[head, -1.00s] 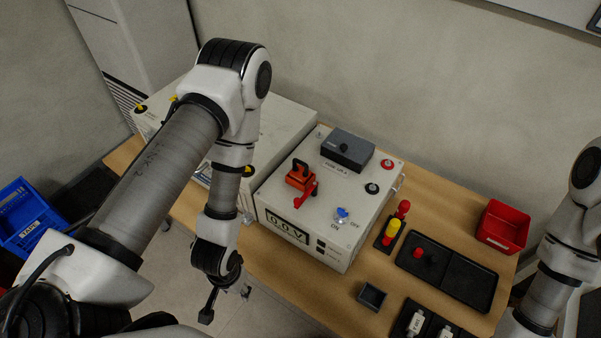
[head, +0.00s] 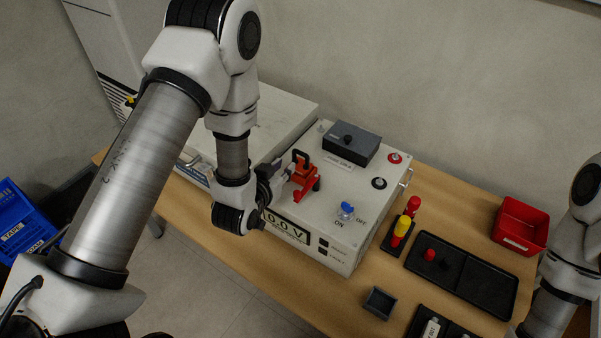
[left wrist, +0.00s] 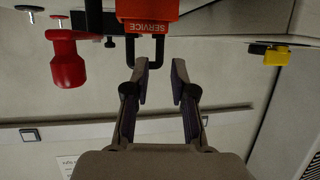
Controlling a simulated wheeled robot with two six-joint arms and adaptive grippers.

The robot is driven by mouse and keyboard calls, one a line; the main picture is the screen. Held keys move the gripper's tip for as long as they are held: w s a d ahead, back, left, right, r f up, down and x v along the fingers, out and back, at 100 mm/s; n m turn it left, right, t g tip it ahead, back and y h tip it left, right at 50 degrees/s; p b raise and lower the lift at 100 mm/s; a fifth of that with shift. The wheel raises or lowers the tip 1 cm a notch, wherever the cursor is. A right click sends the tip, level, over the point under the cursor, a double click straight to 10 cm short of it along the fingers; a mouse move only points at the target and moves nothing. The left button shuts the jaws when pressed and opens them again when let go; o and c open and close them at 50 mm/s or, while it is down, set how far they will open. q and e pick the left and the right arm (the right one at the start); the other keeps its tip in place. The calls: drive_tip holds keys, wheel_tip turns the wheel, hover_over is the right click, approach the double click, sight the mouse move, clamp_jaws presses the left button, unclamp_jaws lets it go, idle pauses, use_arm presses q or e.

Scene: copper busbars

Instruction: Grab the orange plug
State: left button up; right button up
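The orange plug (head: 301,166) sits on top of the white power box, with a black loop handle on it. In the left wrist view the plug (left wrist: 148,10) reads "SERVICE" and its black handle (left wrist: 145,50) points toward my fingers. My left gripper (head: 274,168) is beside the plug, on its left. In the left wrist view my left gripper (left wrist: 160,72) is open and empty, its fingertips close to the handle's end and a little right of centre. Whether they touch it I cannot tell. My right gripper is out of view.
A red lever (left wrist: 66,62) stands close to the plug. The box carries a blue switch (head: 346,210) and a dark grey block (head: 351,142). A black tray (head: 490,285), a red bin (head: 519,226) and a red-and-yellow tool (head: 402,229) are to the right.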

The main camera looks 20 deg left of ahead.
sight(293, 158)
use_arm(q)
drive_tip(key=p+x, duration=0.1)
drive_tip(key=x, duration=0.5)
drive_tip(key=shift+s+r, duration=0.1)
clamp_jaws()
